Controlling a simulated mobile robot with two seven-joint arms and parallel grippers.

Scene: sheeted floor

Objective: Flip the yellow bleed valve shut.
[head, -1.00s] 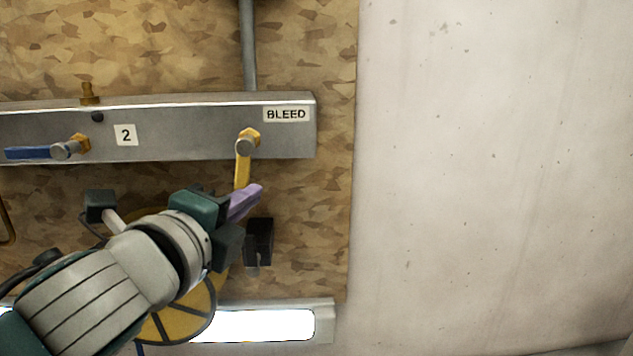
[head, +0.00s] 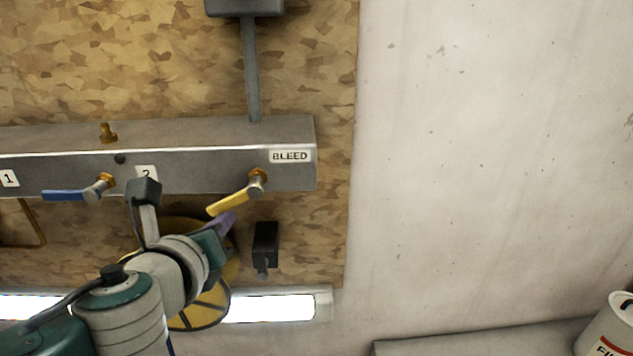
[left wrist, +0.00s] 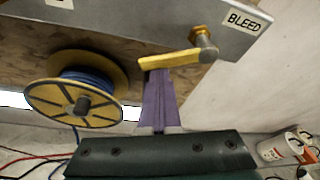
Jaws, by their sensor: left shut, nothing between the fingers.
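The yellow bleed valve handle (head: 231,203) sits on the grey manifold bar (head: 220,165), under the BLEED label. From its pivot it points left and slightly down. My left gripper (head: 229,219) is just below the handle's free end, its purple fingers shut and empty. In the left wrist view the handle (left wrist: 172,62) lies across the tips of the purple fingers (left wrist: 157,75), touching or very close; I cannot tell which. My right gripper is in no view.
A blue valve handle (head: 65,195) sits further left on the bar. A yellow cable reel (head: 205,305) is behind my left arm, and a black box (head: 265,245) hangs below the valve. A white can (head: 608,325) stands at lower right.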

